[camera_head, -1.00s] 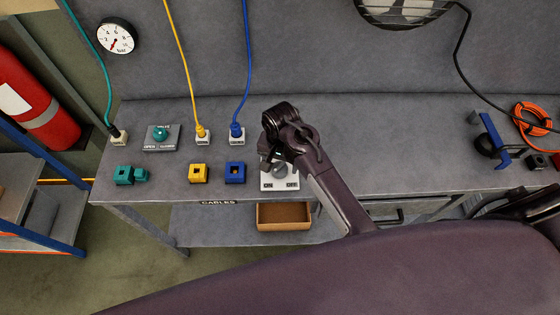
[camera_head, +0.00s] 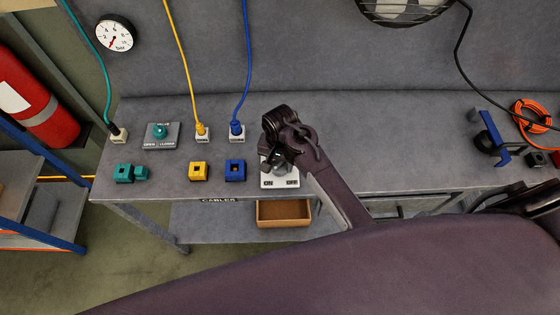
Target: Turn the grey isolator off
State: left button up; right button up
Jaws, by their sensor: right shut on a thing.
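The grey isolator is a round grey knob (camera_head: 279,168) on a light plate (camera_head: 281,184) marked ON at the left and OFF at the right. It sits near the front edge of the bench, right of the blue block. My right gripper (camera_head: 272,163) is over the knob from above and is shut on it. The fingers and wrist hide the upper part of the plate and much of the knob, so I cannot tell which mark it points to. My left gripper is not in view.
The grey bench (camera_head: 350,160) also bears a teal valve (camera_head: 160,131), a yellow block (camera_head: 198,171), a blue block (camera_head: 235,171) and a teal block (camera_head: 124,173). Yellow and blue cables rise behind. A blue clamp (camera_head: 493,139) stands at the right. A cardboard box (camera_head: 284,213) sits below.

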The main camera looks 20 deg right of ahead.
jog(key=shift+n, duration=0.3)
jog(key=n, duration=0.3)
jog(key=shift+n, duration=0.4)
jog(key=n, duration=0.4)
jog(key=shift+a+n, duration=0.15)
jog(key=shift+n, duration=0.15)
jog(key=n, duration=0.8)
jog(key=shift+a+n, duration=0.1)
jog(key=shift+n, duration=0.5)
jog(key=o, duration=1)
